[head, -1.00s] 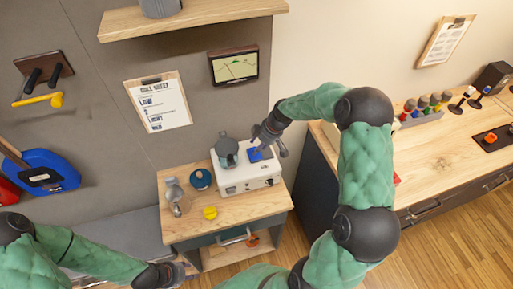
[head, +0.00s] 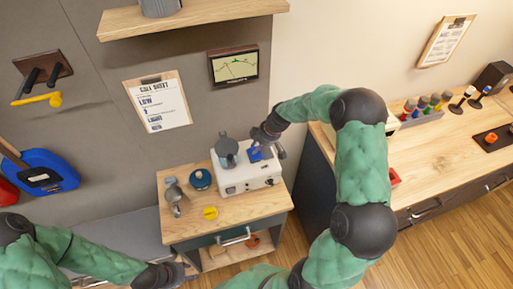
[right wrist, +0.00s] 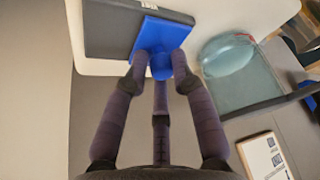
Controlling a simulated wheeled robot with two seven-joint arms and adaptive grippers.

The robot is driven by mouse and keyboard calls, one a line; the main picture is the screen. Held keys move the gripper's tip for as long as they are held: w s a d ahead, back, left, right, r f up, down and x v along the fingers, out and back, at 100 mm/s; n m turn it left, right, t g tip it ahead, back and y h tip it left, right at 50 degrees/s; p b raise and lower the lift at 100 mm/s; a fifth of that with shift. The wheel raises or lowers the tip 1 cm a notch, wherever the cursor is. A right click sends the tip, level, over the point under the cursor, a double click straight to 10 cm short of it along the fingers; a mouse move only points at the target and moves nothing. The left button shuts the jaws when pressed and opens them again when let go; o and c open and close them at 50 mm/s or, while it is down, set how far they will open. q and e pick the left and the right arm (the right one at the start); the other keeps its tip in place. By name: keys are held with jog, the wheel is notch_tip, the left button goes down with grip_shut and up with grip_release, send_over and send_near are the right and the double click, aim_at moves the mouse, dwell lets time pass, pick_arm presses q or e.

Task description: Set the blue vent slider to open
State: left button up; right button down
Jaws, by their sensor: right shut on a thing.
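The blue vent slider (head: 256,154) is on top of a white box (head: 236,183) that stands on a small wooden cabinet. In the right wrist view, the slider's round blue knob (right wrist: 162,67) stands in front of its blue plate (right wrist: 160,35), beside a flat dark panel (right wrist: 110,25). My right gripper (right wrist: 161,75) is shut on the knob, with its fingers around it. In the head view, my right gripper (head: 262,142) partly covers the slider. My left gripper (head: 165,275) is low at the left, away from the box; its fingers are unclear.
A wooden counter (head: 450,140) is at the right.

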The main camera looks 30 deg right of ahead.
aim_at(266, 150)
jog(key=d, duration=0.1)
jog(key=d+b, duration=0.1)
jog(key=s+d+b, duration=0.1)
jog(key=shift+d+f, duration=0.25)
jog(key=shift+f, duration=0.1)
jog(key=shift+s+d+r+b, duration=0.15)
jog(key=shift+s+d+b, duration=0.05)
jog(key=shift+d+b, duration=0.35)
jog(key=c, duration=1.4)
grip_release()
jog(key=o, duration=0.3)
jog(key=shift+s+d, duration=0.1)
jog(key=shift+d, duration=0.05)
jog(key=shift+r, duration=0.15)
